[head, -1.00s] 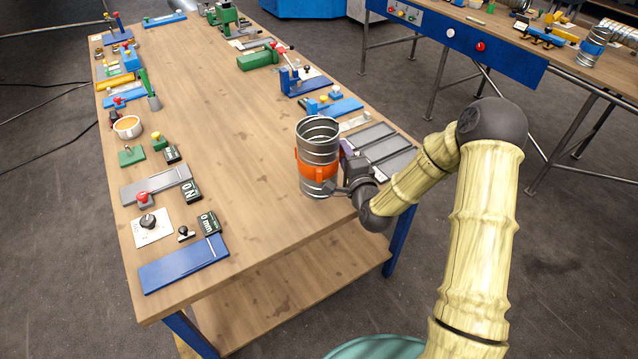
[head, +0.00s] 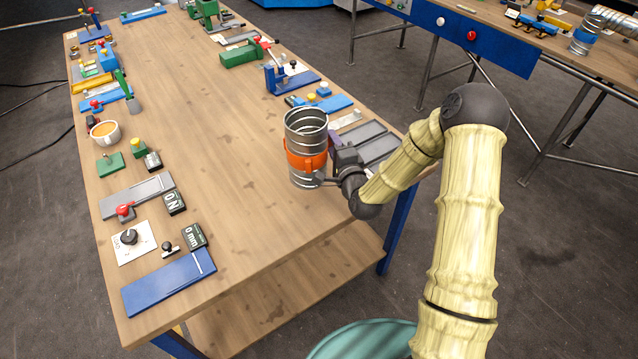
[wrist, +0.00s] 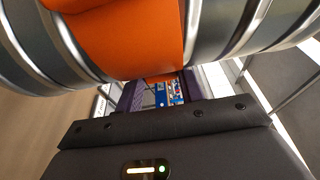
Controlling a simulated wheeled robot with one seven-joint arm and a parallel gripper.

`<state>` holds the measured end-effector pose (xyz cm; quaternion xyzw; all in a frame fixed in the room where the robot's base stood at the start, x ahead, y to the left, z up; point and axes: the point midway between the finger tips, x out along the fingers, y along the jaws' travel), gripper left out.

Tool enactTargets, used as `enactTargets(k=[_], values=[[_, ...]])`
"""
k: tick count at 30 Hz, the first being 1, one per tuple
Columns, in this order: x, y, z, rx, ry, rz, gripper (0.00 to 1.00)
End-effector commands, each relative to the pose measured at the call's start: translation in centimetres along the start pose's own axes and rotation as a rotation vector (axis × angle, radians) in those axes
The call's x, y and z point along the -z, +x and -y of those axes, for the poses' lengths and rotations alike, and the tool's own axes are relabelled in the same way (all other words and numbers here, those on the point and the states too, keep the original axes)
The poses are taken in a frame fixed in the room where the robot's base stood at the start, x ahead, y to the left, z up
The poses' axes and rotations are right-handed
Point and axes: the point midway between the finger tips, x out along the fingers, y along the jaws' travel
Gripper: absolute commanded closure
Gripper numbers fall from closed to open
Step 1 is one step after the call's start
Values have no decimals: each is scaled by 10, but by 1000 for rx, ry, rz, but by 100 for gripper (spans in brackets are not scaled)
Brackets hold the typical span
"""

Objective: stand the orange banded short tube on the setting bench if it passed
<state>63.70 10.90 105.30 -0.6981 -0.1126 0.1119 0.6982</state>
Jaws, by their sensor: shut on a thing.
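The short tube (head: 305,118) is ribbed grey metal with an orange band (head: 306,158) around its middle. It stands about upright, open end up, in front of the right edge of the long wooden bench (head: 235,150) in the head view. My gripper (head: 329,163) is shut on it from the right. In the wrist view the orange band (wrist: 130,40) and metal ribs fill the top, close to the gripper body. I cannot tell whether the tube's foot touches the bench top. Neither bench carries a name that I can read.
A grey tray (head: 365,140) lies right behind the tube. Blue and green fixtures line both bench edges; the middle is clear. Small displays (head: 173,202) read "NO" and "0 mm" at left. A second bench (head: 471,36) with blue panel and buttons stands back right.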

Motion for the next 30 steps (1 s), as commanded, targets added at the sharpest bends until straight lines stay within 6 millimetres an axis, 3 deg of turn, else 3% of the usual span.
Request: enactTargets(k=[9,21,30], values=[[0,0,-45,-1,2,0,95],[0,0,-50,0,1,0,95],[-1,0,-85,-2,2,0,95]])
